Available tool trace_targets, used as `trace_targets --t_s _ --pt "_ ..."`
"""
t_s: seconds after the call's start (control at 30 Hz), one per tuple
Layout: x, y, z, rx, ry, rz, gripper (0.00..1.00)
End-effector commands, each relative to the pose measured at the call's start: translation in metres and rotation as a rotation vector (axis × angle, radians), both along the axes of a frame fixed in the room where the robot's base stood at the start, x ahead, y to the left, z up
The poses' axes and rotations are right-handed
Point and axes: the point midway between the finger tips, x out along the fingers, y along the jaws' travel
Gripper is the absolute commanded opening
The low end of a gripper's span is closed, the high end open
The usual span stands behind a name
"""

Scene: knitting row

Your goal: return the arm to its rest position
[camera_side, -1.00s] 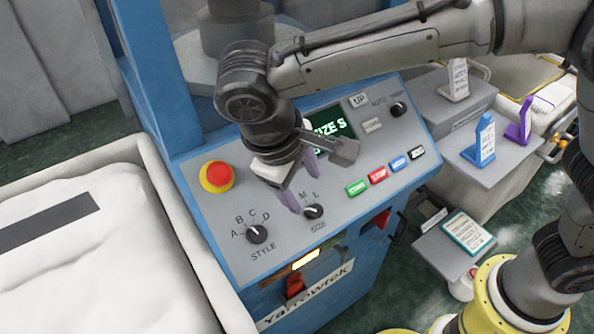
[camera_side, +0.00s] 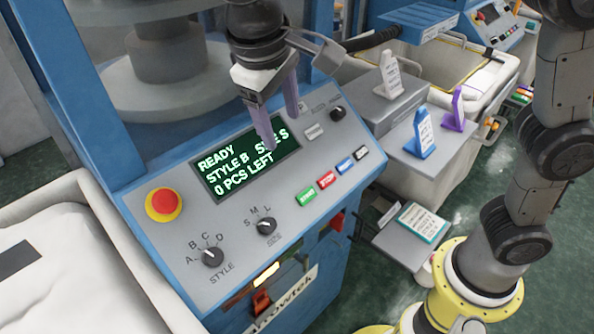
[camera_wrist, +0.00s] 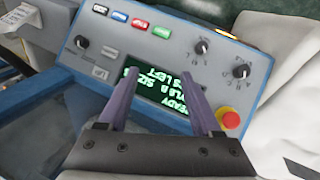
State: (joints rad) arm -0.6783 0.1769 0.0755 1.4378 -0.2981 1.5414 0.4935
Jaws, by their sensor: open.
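My gripper (camera_side: 277,120) hangs in front of the machine's display, with two purple fingers spread apart and nothing between them. In the wrist view my gripper (camera_wrist: 165,100) also shows open, its fingers on either side of the screen. The fingers look clear of the panel, but the exact gap cannot be told.
A red stop button (camera_side: 163,203) on a yellow ring is at the panel's left. Green, red, blue and black buttons sit at its right. A white-lined bin (camera_side: 70,290) stands left. Blue (camera_side: 421,135), purple (camera_side: 454,110) and white (camera_side: 391,75) tagged stands are at right.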

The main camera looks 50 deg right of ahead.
Motion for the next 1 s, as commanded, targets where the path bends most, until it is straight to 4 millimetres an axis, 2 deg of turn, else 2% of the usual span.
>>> trace_targets --t_s 0.03,0.1,0.2,0.4,0.53,0.7,0.8,0.9,1.0 --pt "-0.006 -0.032 0.014 0.032 -0.025 -0.058 0.66" --pt "-0.017 -0.065 0.024 0.07 -0.05 -0.114 0.66" --pt "-0.038 -0.107 0.032 0.122 -0.089 -0.175 0.66" --pt "-0.094 -0.167 0.026 0.22 -0.188 -0.258 0.66" --pt "-0.132 -0.189 0.008 0.273 -0.263 -0.288 0.66" --pt "-0.17 -0.198 -0.031 0.321 -0.354 -0.274 0.66" --pt "-0.179 -0.194 -0.053 0.337 -0.375 -0.23 0.66" --pt "-0.179 -0.189 -0.069 0.347 -0.372 -0.179 0.66" --pt "-0.172 -0.188 -0.066 0.345 -0.399 -0.136 0.66"
